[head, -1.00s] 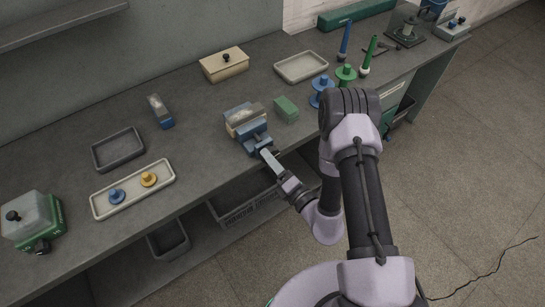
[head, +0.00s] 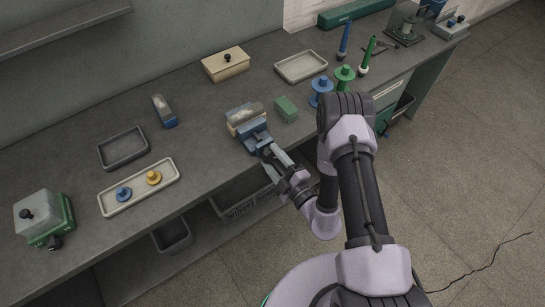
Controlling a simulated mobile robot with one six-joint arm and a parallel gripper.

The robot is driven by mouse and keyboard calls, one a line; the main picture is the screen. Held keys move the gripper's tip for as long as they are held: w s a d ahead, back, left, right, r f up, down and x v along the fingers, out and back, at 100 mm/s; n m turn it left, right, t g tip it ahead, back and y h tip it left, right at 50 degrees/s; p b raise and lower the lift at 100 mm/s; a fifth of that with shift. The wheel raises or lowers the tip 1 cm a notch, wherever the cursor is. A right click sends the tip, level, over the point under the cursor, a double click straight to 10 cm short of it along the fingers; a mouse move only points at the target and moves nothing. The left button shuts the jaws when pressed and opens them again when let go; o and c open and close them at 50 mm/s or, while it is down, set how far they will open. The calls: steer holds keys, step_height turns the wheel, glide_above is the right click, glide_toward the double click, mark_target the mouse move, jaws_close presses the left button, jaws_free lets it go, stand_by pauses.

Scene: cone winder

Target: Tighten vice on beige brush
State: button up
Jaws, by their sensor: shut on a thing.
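The blue vice (head: 254,138) stands at the front edge of the workbench, left of my arm. A brush with a beige part and a grey top (head: 245,117) sits in the vice's jaws; whether both jaws press on it is too small to tell. My gripper (head: 270,153) is at the front of the vice, shut on the vice handle, which is mostly hidden by the fingers. Another brush, blue and grey (head: 163,110), lies on the bench further left.
A green block (head: 286,108) sits right of the vice, with blue (head: 321,91) and green (head: 344,78) spools beyond it. A pale tray (head: 139,187) with blue and yellow knobbed pieces and an empty grey tray (head: 123,148) lie left. A beige lidded box (head: 225,64) stands behind.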

steer(key=shift+r+m, duration=0.15)
steer(key=shift+m, duration=0.65)
steer(key=o, duration=1.4)
steer(key=shift+d, duration=0.1)
